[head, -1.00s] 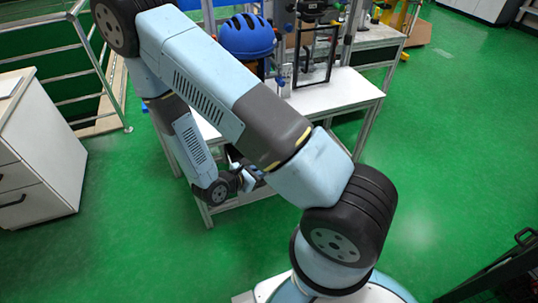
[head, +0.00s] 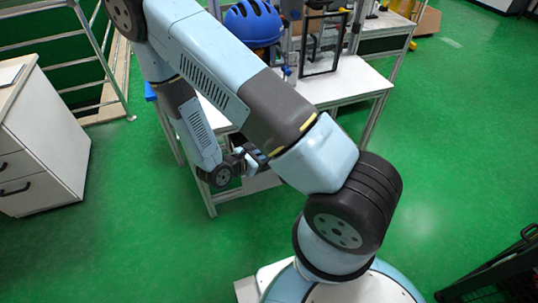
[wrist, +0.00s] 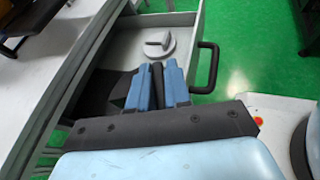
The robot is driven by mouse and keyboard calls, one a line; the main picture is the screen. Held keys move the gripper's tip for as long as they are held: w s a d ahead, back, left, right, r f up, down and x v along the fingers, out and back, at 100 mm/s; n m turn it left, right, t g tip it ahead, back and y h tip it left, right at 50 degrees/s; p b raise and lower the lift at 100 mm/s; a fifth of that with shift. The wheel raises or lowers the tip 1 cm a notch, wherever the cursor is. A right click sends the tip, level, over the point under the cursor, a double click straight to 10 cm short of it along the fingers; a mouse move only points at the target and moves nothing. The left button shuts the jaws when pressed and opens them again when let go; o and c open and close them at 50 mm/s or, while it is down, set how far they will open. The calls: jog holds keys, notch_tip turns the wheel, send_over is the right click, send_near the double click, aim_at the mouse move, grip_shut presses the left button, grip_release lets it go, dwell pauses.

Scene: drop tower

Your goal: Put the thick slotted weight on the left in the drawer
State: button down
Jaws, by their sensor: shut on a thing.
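The grey slotted weight (wrist: 157,43), a round disc with a dark slot, shows in the wrist view within the open drawer (wrist: 190,18), just beyond my fingertips. My gripper (wrist: 158,66) has blue fingers and is closed on the weight's near edge. I cannot tell whether the weight touches the drawer floor. The drawer has pale walls and a black bar handle (wrist: 208,68) on its right-hand front. In the head view my gripper (head: 256,158) is small, at the bench's front edge, and the weight cannot be made out there.
The white bench (head: 350,88) carries a blue helmet (head: 252,22) and a black frame (head: 325,45). A white cabinet (head: 40,140) and a metal railing (head: 95,55) stand at the left. Green floor is open on the right.

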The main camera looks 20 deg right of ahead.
jog(key=shift+w+d+f, duration=0.6)
jog(key=shift+w+f, duration=0.9)
jog(key=shift+w, duration=0.45)
jog(key=shift+w+d+f, duration=0.6)
jog(key=shift+w+f, duration=0.85)
jog(key=shift+w, duration=0.5)
jog(key=shift+w+d+f, duration=0.6)
jog(key=shift+w+f, duration=0.9)
jog(key=shift+w, duration=0.45)
jog(key=shift+w+f, duration=0.15)
jog(key=shift+f, duration=1.5)
jog(key=c, duration=1.1)
grip_release()
